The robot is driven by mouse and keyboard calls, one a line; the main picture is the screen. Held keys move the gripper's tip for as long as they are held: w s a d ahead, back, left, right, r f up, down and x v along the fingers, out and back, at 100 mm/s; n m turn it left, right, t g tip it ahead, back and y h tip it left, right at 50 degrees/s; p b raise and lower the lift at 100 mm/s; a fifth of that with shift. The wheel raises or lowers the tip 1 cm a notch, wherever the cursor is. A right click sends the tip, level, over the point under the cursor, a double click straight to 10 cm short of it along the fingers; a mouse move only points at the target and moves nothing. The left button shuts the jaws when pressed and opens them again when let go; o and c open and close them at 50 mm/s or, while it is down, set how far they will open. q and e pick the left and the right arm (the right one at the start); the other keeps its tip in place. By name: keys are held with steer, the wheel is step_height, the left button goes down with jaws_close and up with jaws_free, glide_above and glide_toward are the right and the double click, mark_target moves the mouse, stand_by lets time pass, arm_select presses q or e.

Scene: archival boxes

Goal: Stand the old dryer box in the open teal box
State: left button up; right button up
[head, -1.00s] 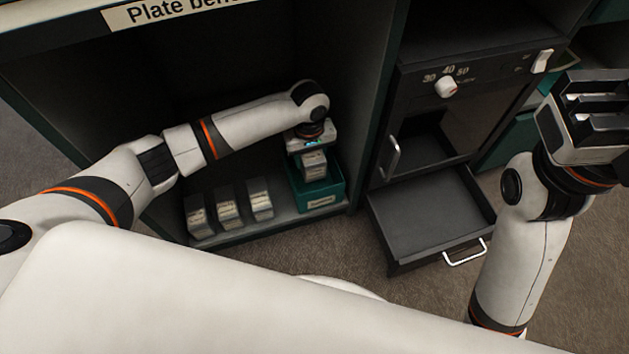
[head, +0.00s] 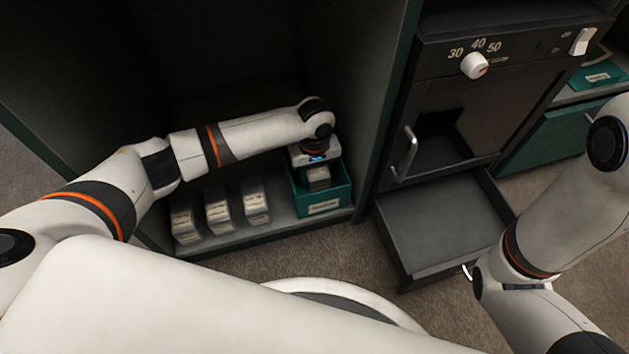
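The open teal box (head: 324,207) stands at the right end of the low shelf, with a label on its front. My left gripper (head: 316,166) points down over it. A small grey box with a pale label, which I take for the old dryer box (head: 318,180), is right under the gripper, upright, its lower part inside the teal box. The fingers are hidden, so I cannot see whether they still grip it or whether it touches the teal box's floor. My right gripper is out of view; only its arm shows at the right.
Several similar grey boxes (head: 218,212) stand in a row on the shelf (head: 273,229) left of the teal box. A dark cabinet with a dial (head: 474,65) stands to the right, its drawer (head: 445,225) pulled out. Another teal box (head: 597,76) sits at the far right.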

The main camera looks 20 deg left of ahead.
arm_select(q)
step_height(320, 180, down, 3)
steer(key=shift+f+b, duration=0.1)
steer(key=shift+b, duration=0.85)
steer(key=shift+r, duration=0.2)
steer(key=shift+f, duration=0.2)
steer(key=o, duration=1.2)
steer(key=shift+c, duration=0.2)
